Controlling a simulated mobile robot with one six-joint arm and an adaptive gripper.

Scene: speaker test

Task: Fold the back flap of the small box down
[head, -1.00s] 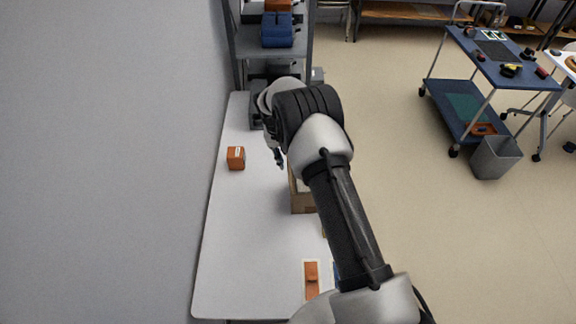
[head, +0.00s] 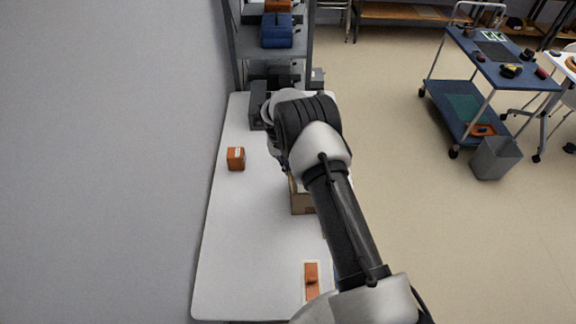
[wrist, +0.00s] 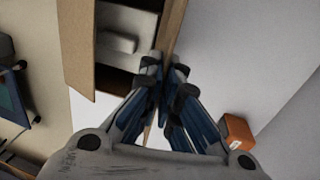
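The small brown cardboard box (head: 303,204) stands on the white table, mostly hidden behind my arm in the head view. In the wrist view the box is open at the top of the picture, with a pale block-shaped thing (wrist: 117,42) inside. One flap (wrist: 77,45) stands out at its left. Another flap or wall (wrist: 171,28) shows nearly edge-on at its right. My gripper (wrist: 164,68) has its fingertips close together at the lower end of this right-hand edge. I see nothing held; whether the tips touch the cardboard is unclear.
An orange block (head: 236,158) lies on the table (head: 245,240) left of the box; it also shows in the wrist view (wrist: 238,134). A tray with an orange piece (head: 311,280) lies near the front. A grey wall (head: 130,160) borders the left side.

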